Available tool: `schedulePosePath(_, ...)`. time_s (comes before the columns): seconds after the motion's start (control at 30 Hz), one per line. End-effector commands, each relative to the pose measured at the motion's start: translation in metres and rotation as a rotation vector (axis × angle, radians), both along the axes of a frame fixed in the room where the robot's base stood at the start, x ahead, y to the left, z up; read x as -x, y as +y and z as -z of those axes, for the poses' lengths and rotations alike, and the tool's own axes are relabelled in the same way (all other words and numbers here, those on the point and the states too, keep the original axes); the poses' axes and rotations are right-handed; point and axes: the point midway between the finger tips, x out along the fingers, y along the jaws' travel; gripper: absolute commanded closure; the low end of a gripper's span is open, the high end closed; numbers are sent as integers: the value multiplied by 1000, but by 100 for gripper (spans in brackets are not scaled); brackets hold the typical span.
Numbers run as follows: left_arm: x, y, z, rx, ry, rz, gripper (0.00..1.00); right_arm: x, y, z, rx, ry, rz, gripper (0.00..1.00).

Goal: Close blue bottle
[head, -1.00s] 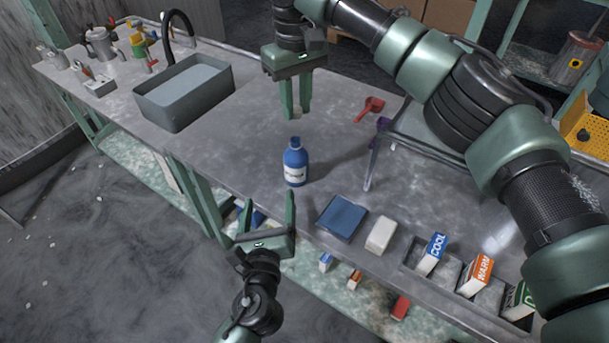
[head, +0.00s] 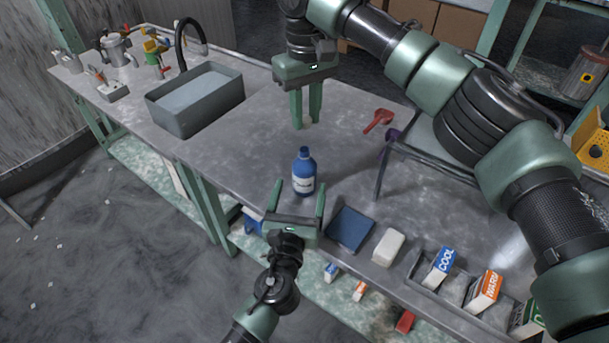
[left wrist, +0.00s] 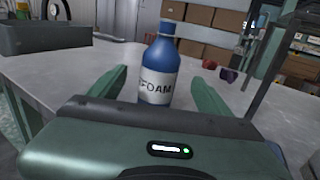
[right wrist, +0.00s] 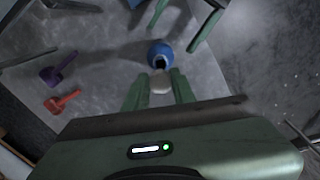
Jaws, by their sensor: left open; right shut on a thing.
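The blue bottle (head: 304,173) with a white label stands upright on the grey table. Its label partly reads "FOAM" in the left wrist view (left wrist: 158,82). In the right wrist view (right wrist: 160,54) its top shows a dark opening. My left gripper (head: 298,186) is open at the bottle's near side, with its fingers spread to the left and right of it. Whether they touch it is unclear. My right gripper (head: 307,122) points down above the table, behind the bottle. It is shut on a small pale piece (right wrist: 161,87), which looks like a cap and is partly hidden by the fingers.
A blue pad (head: 350,229) and a white block (head: 388,247) lie right of the bottle, near the front edge. A metal frame (head: 381,172) stands to the right, with a red scoop (head: 379,119) behind it. A grey basin (head: 196,102) sits at the left.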

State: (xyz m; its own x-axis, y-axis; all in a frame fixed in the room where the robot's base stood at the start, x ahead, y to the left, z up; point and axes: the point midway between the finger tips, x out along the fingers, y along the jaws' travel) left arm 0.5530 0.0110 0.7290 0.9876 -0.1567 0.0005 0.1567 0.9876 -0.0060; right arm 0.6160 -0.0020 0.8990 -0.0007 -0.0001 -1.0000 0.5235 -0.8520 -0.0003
Motion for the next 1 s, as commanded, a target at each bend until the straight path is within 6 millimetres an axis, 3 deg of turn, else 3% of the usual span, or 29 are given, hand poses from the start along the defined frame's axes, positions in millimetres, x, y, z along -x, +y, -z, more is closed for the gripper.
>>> schedulePosePath(0.1,-24,-4,-1,0,-1,-1,21,0,0,0,0,0,0,100)
schedulePosePath(0.33,-56,-9,-1,1,-1,0,21,0,0,0,0,0,0,100)
schedulePosePath(0.8,-67,-11,0,0,1,0,21,0,0,0,0,0,0,100)
schedulePosePath(0.87,-67,-11,0,1,1,0,35,0,0,0,0,0,0,100)
schedulePosePath(1.0,-67,-11,0,1,1,0,74,0,0,0,0,0,0,100)
